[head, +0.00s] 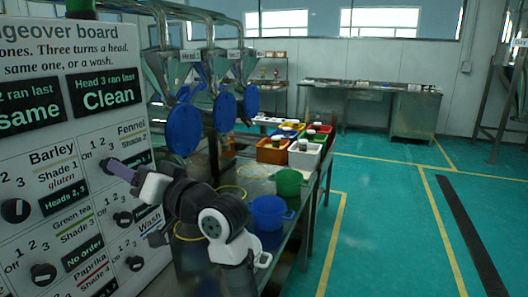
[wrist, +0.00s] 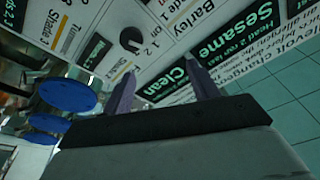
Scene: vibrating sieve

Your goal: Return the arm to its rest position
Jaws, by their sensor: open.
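My arm reaches from the lower middle of the head view to the left, toward the white changeover board (head: 70,140). My gripper (head: 113,166) has purple fingers at the board's face, beside the Fennel dial, which they partly cover. In the wrist view my gripper (wrist: 163,85) is open, its two fingers apart with nothing between them. The board also shows there, tilted, with a black dial (wrist: 130,38) just beyond the left finger. I cannot tell whether a finger touches the board.
Blue round lids (head: 184,129) hang from the steel hoppers behind my arm.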

